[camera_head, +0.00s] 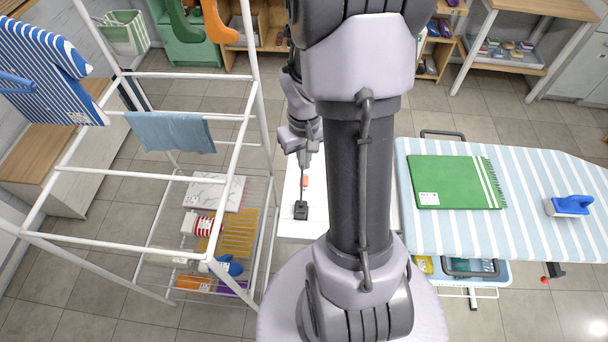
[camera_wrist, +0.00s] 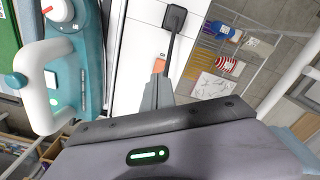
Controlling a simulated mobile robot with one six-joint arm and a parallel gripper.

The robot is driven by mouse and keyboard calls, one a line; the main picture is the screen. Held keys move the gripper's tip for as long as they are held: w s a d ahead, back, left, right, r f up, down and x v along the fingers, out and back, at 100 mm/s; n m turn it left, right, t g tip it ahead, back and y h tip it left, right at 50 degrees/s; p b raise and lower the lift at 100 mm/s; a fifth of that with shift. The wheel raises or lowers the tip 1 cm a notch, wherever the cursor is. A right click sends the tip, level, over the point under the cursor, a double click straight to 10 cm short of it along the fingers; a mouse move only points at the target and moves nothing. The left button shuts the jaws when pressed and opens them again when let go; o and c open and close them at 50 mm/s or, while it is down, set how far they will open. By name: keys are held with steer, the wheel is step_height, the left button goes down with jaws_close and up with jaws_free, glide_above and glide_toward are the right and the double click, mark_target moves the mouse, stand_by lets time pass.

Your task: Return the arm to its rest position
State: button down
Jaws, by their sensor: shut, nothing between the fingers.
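My arm stretches across the middle of the head view, and my gripper (camera_head: 304,158) hangs over a narrow white surface (camera_head: 288,223). In the wrist view my gripper (camera_wrist: 158,92) has its grey fingers together, with nothing held between them. A small orange piece (camera_head: 305,182) and a black square-ended object (camera_head: 301,210) appear just beyond the fingertips. The wrist view shows the orange piece (camera_wrist: 159,66) by the fingertips and the black object (camera_wrist: 174,17) with a dark stem. I cannot tell whether the fingers touch either one.
A white drying rack (camera_head: 145,255) with a blue cloth (camera_head: 170,132) stands close on the left. A teal appliance (camera_wrist: 78,70) with a white handle is near the wrist.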

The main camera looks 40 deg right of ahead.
steer(key=a+r+t+b, duration=0.45)
steer(key=a+r, duration=0.85)
steer(key=a, duration=0.4)
steer(key=s+a+r+t+y+b, duration=0.1)
steer(key=s+a+r+y, duration=0.1)
steer(key=s+a, duration=0.5)
steer(key=shift+r+b, duration=0.4)
steer(key=shift+s, duration=0.1)
steer(key=w+d+f+m+g+p, duration=0.1)
steer(key=w+d+f+m, duration=0.1)
steer(key=d+m, duration=0.6)
steer(key=w+d+f+m+g+h+p, duration=0.1)
steer(key=d+f+m, duration=0.3)
steer(key=d+m, duration=0.4)
steer(key=w+d+f+m+g+h+p, duration=0.1)
steer(key=w+d+f+m+g, duration=0.1)
steer(key=d+m, duration=0.6)
steer(key=shift+w+f+g, duration=0.4)
steer(key=shift+w+g, duration=0.35)
steer(key=shift+w, duration=0.25)
